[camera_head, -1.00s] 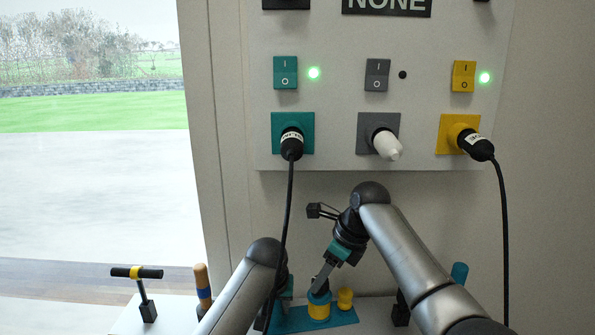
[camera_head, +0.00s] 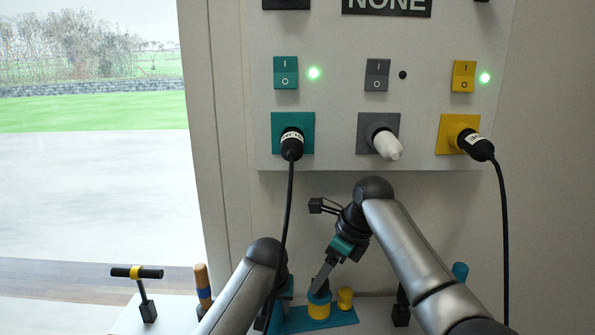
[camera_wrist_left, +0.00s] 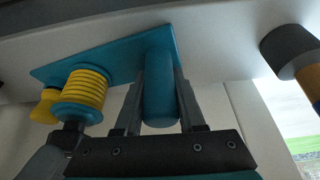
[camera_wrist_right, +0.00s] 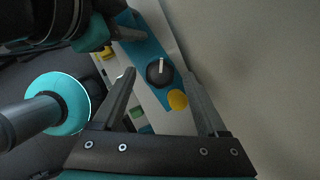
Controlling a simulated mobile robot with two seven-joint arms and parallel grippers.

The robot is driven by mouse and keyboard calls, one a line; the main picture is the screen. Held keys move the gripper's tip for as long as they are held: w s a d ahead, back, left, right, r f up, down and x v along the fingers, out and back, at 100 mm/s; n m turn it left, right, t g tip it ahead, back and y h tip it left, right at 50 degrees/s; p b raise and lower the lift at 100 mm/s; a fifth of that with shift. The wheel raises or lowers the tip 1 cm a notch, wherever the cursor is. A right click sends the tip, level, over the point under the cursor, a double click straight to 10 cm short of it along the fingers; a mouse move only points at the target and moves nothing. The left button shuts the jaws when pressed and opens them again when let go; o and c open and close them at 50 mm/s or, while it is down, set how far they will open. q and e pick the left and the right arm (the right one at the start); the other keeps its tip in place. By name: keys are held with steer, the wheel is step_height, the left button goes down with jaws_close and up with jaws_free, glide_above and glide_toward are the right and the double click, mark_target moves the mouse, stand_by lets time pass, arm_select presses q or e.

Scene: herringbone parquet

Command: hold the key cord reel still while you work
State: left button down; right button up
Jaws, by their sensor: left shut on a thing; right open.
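The key cord reel has a teal base (camera_head: 300,322) with a yellow-wound spool (camera_head: 319,311) and a small yellow knob (camera_head: 345,298). In the left wrist view, my left gripper (camera_wrist_left: 160,80) is shut on the reel's upright teal post (camera_wrist_left: 161,100), beside the yellow coil (camera_wrist_left: 85,90). In the head view my left arm hides that grip. My right gripper (camera_head: 322,282) is open just above the spool. In the right wrist view its fingers (camera_wrist_right: 159,74) stand apart, with a dark round top bearing a pale upright piece (camera_wrist_right: 160,70) between and beyond them.
A panel above has a teal socket (camera_head: 306,120), a grey socket (camera_head: 364,122) and a yellow socket (camera_head: 446,132), each with a plug. Black cords hang from the teal and yellow plugs. A T-handled tool (camera_head: 140,285) and a wooden-handled tool (camera_head: 202,285) stand left.

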arm_select(q)
steer(key=shift+f, duration=0.1)
arm_select(e)
steer(key=shift+v, duration=1)
steer(key=s+d, duration=0.6)
steer(key=d, duration=0.4)
steer(key=shift+d, duration=0.2)
arm_select(q)
steer(key=shift+c, duration=2.1)
jaws_free()
arm_select(e)
steer(key=shift+w, duration=0.1)
arm_select(q)
steer(key=v, duration=1.2)
arm_select(e)
steer(key=shift+f, duration=0.15)
